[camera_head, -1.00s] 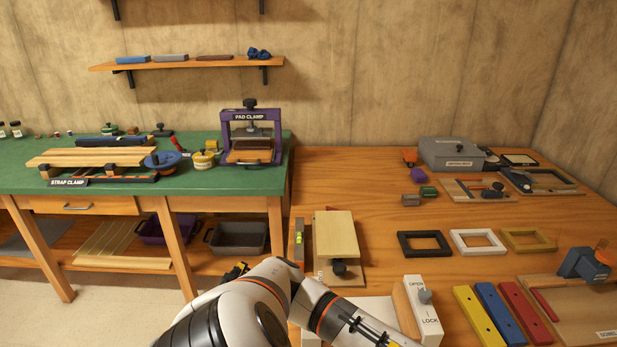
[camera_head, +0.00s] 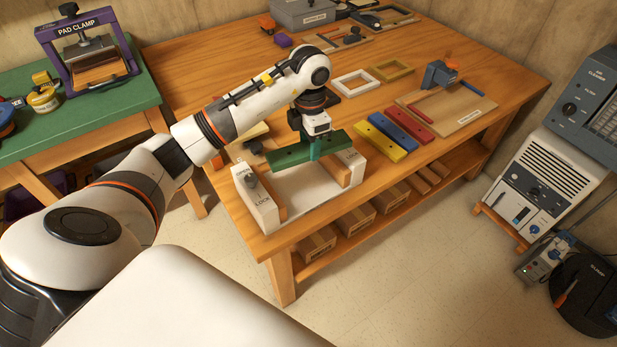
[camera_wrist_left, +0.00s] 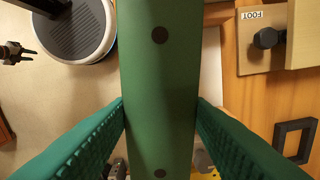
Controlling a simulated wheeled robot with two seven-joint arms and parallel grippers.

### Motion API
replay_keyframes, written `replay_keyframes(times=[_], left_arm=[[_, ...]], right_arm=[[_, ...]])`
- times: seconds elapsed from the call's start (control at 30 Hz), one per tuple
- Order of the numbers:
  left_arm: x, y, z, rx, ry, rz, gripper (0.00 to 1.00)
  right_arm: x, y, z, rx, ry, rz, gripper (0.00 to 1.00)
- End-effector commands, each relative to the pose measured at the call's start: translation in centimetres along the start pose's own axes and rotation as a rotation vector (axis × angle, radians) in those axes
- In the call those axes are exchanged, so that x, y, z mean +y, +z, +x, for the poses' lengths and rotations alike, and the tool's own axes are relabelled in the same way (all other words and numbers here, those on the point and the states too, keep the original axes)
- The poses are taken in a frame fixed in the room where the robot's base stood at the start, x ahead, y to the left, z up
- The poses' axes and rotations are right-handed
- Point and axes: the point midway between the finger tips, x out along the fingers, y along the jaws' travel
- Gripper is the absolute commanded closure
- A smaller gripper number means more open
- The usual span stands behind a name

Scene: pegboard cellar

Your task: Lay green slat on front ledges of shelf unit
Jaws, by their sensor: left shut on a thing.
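The green slat (camera_head: 285,158) is in my left gripper (camera_head: 314,150), held level across and above the back part of the shelf unit. It also shows in the left wrist view as a long green bar (camera_wrist_left: 160,60) with dark round spots, between the two green ribbed fingers (camera_wrist_left: 161,112). The shelf unit (camera_head: 264,211) has white side walls with wooden strips inside, a knob and lettering such as LOCK. Its front opening faces the table's near edge. I cannot tell whether the slat touches the unit. My right gripper is out of view.
Yellow, blue and red slats (camera_head: 402,128) lie just right of the unit. White (camera_head: 356,82) and ochre (camera_head: 391,68) frames lie behind. The green bench with the pad clamp (camera_head: 89,48) stands left.

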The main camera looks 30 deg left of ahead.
Motion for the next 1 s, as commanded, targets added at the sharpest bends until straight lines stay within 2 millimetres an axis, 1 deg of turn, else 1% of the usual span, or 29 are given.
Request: replay_keyframes(times=[0.07, 0.17, 0.3, 0.43, 0.67, 0.83, 0.9, 1.0], left_arm=[[-0.5, -0.1, -0.7, 0.0, 0.0, -0.089, 0.8], [-0.8, -0.1, -0.4, -0.002, 0.001, -0.149, 0.8], [-0.8, -0.1, 2.2, -0.006, 0.004, -0.163, 0.8], [-0.8, -0.1, 4.3, -0.003, 0.001, -0.161, 0.8], [-0.8, -0.1, 6.2, -0.003, 0.001, -0.159, 0.8], [-0.8, -0.1, 8.6, -0.002, 0.002, -0.158, 0.8], [-0.8, -0.1, 9.0, -0.001, 0.0, -0.159, 0.8], [-0.9, -0.1, 9.0, 0.0, -0.002, -0.158, 0.8]], right_arm=[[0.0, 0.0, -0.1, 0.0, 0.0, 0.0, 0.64], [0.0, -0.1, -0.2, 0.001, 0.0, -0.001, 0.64], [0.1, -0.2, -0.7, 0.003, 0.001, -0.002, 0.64], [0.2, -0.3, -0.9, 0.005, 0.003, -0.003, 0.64], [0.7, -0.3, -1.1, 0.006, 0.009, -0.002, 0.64], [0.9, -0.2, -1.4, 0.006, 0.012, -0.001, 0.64], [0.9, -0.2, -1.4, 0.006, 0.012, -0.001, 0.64], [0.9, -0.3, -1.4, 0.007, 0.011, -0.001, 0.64]])
